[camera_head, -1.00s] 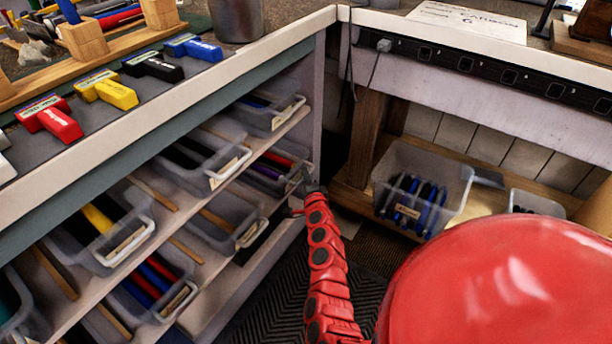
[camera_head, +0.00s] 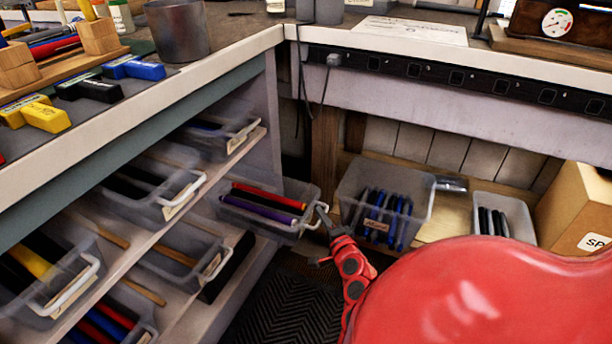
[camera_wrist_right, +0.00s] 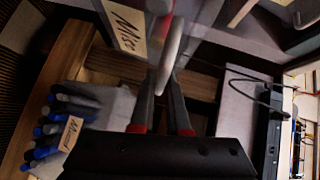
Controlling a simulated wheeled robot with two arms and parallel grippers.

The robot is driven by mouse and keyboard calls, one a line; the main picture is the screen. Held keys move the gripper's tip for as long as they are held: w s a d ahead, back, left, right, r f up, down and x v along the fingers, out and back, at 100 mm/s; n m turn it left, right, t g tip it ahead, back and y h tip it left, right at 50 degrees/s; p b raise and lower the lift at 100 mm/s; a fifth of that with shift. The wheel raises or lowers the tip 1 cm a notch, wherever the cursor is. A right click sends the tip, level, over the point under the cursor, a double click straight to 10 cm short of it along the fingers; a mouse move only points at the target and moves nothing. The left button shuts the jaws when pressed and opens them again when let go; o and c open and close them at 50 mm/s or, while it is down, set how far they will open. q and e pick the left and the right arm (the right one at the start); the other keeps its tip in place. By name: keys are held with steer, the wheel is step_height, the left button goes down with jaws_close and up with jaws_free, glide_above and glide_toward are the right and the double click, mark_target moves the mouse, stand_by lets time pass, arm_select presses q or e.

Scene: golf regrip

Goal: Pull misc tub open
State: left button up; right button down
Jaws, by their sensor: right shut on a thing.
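The misc tub (camera_head: 258,224) is a clear plastic tub with a red and a purple grip in it. In the head view it sticks out from the right end of the shelving under the left bench, clear of its neighbours. My right gripper (camera_head: 322,212) is shut on the tub's white handle, at its front. In the right wrist view the fingers (camera_wrist_right: 166,92) close around the white handle (camera_wrist_right: 171,52), beside a tan label (camera_wrist_right: 125,26) reading "Misc". My left gripper is not in view.
Other tubs, such as one with a yellow grip (camera_head: 62,290), fill the shelves to the left. A clear bin of blue grips (camera_head: 352,192) and a smaller bin (camera_head: 512,208) stand under the right bench, close to the pulled tub. A cardboard box (camera_head: 577,205) stands far right.

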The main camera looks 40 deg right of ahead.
steer(key=shift+s+d, duration=0.4)
steer(key=shift+s, duration=0.45)
steer(key=c, duration=0.9)
jaws_free()
steer(key=shift+p+v, duration=0.75)
steer(key=shift+v, duration=7.95)
steer(key=shift+f, duration=0.1)
